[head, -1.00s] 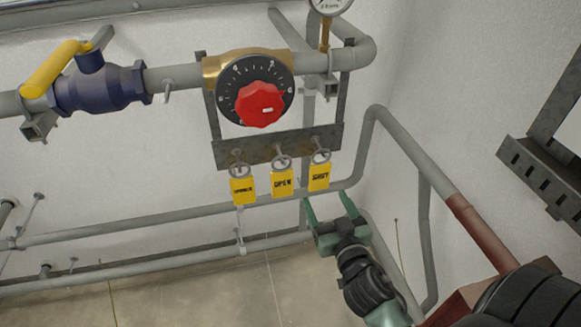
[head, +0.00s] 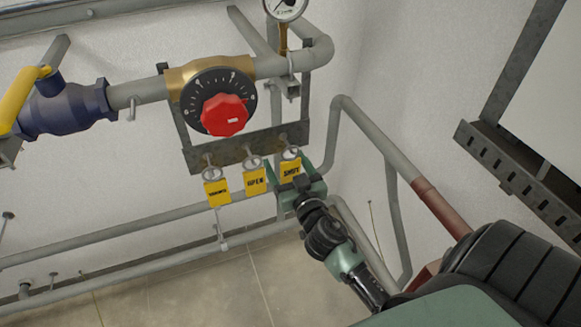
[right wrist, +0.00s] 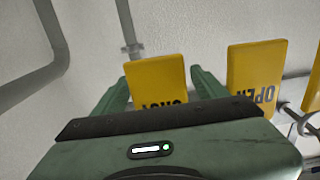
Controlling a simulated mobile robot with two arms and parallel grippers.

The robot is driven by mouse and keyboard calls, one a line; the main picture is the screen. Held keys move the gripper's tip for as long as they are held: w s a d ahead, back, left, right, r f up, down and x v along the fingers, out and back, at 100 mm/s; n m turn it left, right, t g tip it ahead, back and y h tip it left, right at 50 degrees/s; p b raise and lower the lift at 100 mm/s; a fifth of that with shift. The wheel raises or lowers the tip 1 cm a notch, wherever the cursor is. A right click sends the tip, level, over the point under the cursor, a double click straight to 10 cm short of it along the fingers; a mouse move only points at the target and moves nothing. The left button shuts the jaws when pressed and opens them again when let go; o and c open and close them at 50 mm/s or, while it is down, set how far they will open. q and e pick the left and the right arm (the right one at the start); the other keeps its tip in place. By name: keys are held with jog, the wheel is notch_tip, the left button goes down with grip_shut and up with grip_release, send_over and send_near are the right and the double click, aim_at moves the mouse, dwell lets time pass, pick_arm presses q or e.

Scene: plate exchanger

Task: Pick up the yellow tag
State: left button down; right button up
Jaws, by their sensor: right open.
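Three yellow tags hang in a row from round rings on the grey bracket (head: 232,152). The left tag (head: 216,193) has lettering too small to read. The middle tag reads OPEN (head: 255,181), and the right one reads SHUT (head: 291,170). My right gripper (head: 299,180) is open at the SHUT tag. In the right wrist view, the SHUT tag (right wrist: 157,80) stands between my two green fingers, with its lower part hidden behind the gripper body. The OPEN tag (right wrist: 255,75) is just outside the right finger. My left gripper is not in view.
Above the tags are a black dial with a red knob (head: 224,115) and a pressure gauge (head: 285,8). A blue valve with a yellow handle (head: 64,106) is at the left. Grey pipes (head: 150,231) run along the wall below, and a slotted metal frame (head: 515,180) is at the right.

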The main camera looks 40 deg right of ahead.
aim_at(295, 158)
jog(key=c, duration=1.4)
jog(key=shift+c, duration=0.2)
jog(key=shift+r+p, duration=0.5)
jog(key=shift+r, duration=0.1)
jog(key=b+v, duration=0.4)
jog(key=v, duration=0.8)
notch_tip(295, 158, up, 14)
jog(key=s+p, duration=0.1)
jog(key=p, duration=1.1)
jog(key=shift+p, duration=0.4)
jog(key=shift+a+f, duration=0.15)
jog(key=shift+f, duration=0.05)
jog(key=shift+w+d+f+b, duration=0.3)
jog(key=shift+w+f+b, duration=0.4)
jog(key=shift+w+f, duration=0.5)
jog(key=shift+w+d+f+b, duration=0.3)
jog(key=shift+w+f+b, duration=0.4)
jog(key=shift+w+f, duration=0.55)
jog(key=shift+w+d+f+b, duration=0.3)
jog(key=shift+w+f+b, duration=0.4)
jog(key=shift+w+f, duration=0.5)
